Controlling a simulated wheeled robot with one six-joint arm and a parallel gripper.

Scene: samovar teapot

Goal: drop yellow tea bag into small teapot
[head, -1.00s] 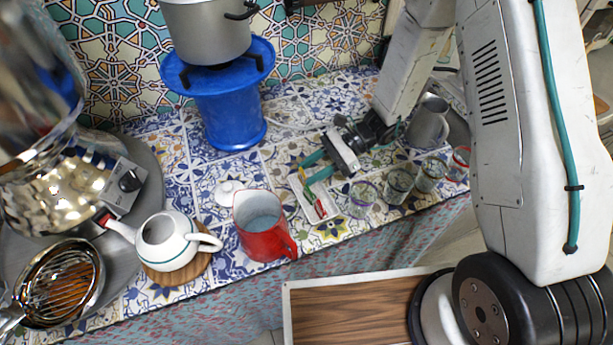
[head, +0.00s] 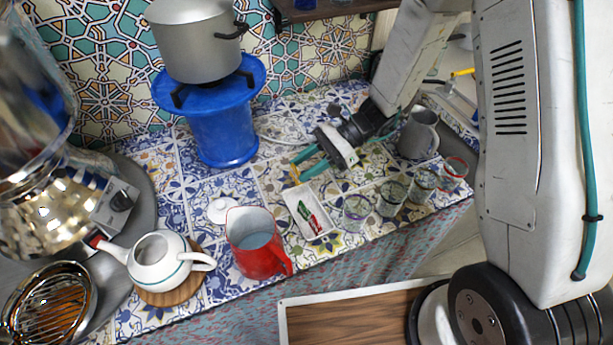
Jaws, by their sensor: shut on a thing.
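The small white teapot (head: 158,272) stands open on a round wooden coaster (head: 190,290) at the lower left. Its red-tipped spout points left and its handle points right. My gripper (head: 297,168) has teal fingers and is shut on the yellow tea bag (head: 295,173), of which only a small yellow bit shows at the fingertips. The gripper is above the far end of the white tray (head: 327,223), well to the right of the teapot. A red and a green tea bag (head: 308,215) lie in the tray.
A red pitcher (head: 255,262) stands between teapot and tray, with a white lid (head: 221,210) beside it. A blue stand (head: 222,135) with a grey pot (head: 195,45) is behind. Several glasses (head: 391,198) and a grey mug (head: 417,135) are right. A samovar (head: 55,195) is left.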

